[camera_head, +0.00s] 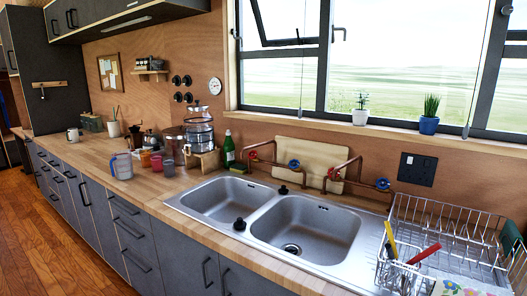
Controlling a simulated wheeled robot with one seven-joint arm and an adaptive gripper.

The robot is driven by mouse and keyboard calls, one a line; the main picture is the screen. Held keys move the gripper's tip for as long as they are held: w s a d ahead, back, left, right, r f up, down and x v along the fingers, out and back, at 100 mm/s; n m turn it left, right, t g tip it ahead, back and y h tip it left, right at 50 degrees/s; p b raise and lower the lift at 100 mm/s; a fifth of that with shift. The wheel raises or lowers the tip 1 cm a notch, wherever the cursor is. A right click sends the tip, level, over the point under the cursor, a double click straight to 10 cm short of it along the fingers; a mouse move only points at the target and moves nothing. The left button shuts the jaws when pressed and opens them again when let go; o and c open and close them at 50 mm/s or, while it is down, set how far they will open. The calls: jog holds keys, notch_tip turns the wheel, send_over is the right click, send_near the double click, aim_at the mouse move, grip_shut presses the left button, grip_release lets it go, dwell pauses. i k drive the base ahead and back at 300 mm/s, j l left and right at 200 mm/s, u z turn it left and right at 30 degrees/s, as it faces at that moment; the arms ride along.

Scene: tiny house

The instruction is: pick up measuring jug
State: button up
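A clear jug with a blue rim and handle (122,166), which looks like the measuring jug, stands upright on the wooden counter (75,152), left of the sink and near the counter's front edge. Its handle is on its left side. Small coloured cups stand just to its right and behind it. My gripper and arm are not in view.
A double sink (305,228) and a wire dish rack (455,235) lie to the right. The counter left of the jug is mostly clear.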

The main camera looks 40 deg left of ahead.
aim_at(122, 160)
jog(key=u, duration=2.05)
jog(key=z, duration=3.05)
jog(key=u, duration=3.15)
jog(key=i+j, duration=0.2)
jog(key=i, duration=0.35)
jog(key=l+z, duration=0.05)
